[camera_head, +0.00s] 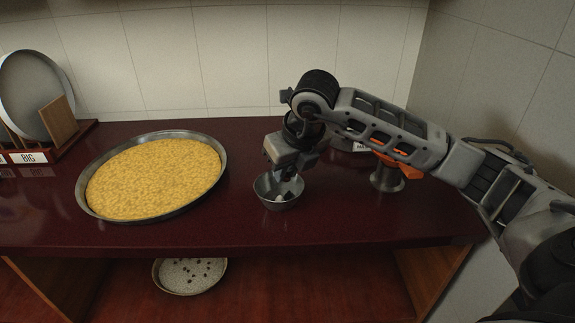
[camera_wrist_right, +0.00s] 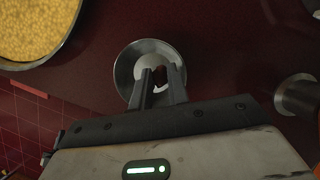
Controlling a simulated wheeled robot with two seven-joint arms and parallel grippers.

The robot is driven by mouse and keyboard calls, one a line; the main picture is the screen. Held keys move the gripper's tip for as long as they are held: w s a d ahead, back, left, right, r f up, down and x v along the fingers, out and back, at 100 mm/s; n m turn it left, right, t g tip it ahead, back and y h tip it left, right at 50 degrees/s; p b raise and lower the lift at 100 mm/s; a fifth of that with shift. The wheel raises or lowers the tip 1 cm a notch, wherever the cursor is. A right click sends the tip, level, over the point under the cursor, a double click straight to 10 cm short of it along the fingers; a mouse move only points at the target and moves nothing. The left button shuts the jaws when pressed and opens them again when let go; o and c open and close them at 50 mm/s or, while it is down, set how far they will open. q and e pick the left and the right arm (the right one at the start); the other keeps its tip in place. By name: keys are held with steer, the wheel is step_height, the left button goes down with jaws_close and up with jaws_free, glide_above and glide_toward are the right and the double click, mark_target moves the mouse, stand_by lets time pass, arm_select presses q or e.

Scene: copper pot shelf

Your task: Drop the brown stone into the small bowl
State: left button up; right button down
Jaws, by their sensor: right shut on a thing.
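The small metal bowl (camera_head: 268,200) stands on the dark red counter, and it also shows in the right wrist view (camera_wrist_right: 122,70). My right gripper (camera_head: 286,176) points down over the bowl, with its fingertips at or just above the rim. In the right wrist view, its fingers (camera_wrist_right: 160,76) are closed on a small dark brown stone (camera_wrist_right: 159,74), which lies over the bowl's middle. Something pale shows inside the bowl below the fingers. The fingers hide most of the stone. My left gripper is out of view.
A large round pan of yellow food (camera_head: 150,178) stands to the left. A metal cup-like stand (camera_head: 387,178) with an orange thing (camera_head: 400,165) is at right. A rack with a "BIG" label (camera_head: 28,158) is far left. A speckled dish (camera_head: 190,275) sits below the counter.

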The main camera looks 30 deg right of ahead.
steer(key=c, duration=1.3)
jaws_free()
steer(key=shift+r, duration=0.1)
steer(key=v, duration=1.6)
